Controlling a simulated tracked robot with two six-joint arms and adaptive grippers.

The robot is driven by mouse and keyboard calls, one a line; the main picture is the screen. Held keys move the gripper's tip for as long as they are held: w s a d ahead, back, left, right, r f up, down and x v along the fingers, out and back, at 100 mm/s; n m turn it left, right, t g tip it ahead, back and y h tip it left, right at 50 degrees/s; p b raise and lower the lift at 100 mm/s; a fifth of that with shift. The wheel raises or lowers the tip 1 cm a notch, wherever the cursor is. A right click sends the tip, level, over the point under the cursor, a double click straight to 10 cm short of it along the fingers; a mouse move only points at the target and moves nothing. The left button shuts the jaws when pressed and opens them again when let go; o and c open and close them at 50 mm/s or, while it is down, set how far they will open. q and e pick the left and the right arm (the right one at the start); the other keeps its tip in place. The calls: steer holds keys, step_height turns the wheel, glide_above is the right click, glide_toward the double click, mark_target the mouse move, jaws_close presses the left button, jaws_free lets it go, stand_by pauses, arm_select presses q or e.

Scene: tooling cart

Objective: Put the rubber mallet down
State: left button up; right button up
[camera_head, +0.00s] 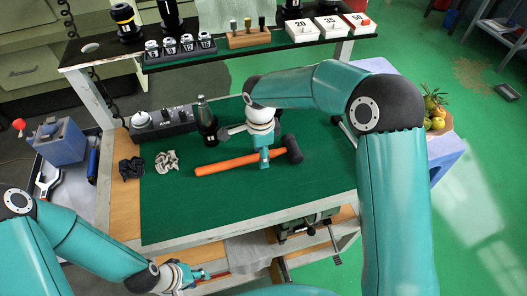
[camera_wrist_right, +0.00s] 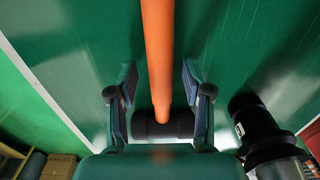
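The rubber mallet (camera_head: 228,165) has an orange handle and a black head, and appears to lie on the green mat (camera_head: 200,215). Its head (camera_head: 291,149) points right. My right gripper (camera_head: 264,160) is over the handle, close to the head. In the right wrist view its two fingers (camera_wrist_right: 157,90) stand apart on either side of the orange handle (camera_wrist_right: 158,50), with gaps on both sides. The black head (camera_wrist_right: 162,125) shows near the gripper's base. My left gripper (camera_head: 205,274) is low at the bench's front left, away from the mallet; its finger opening is too small to judge.
A dark bottle-like tool holder (camera_head: 206,117) stands behind the mallet, beside a grey block (camera_head: 165,124) with knobs. Black (camera_head: 131,168) and grey (camera_head: 167,161) crumpled items lie at the left. A shelf (camera_head: 150,66) with holders and numbered boxes runs along the back. The mat's front is clear.

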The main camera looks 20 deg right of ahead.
steer(key=shift+r, duration=0.1)
step_height(320, 180, up, 12)
steer(key=b, duration=0.1)
stand_by(0.5)
steer(key=shift+s, duration=0.1)
stand_by(0.4)
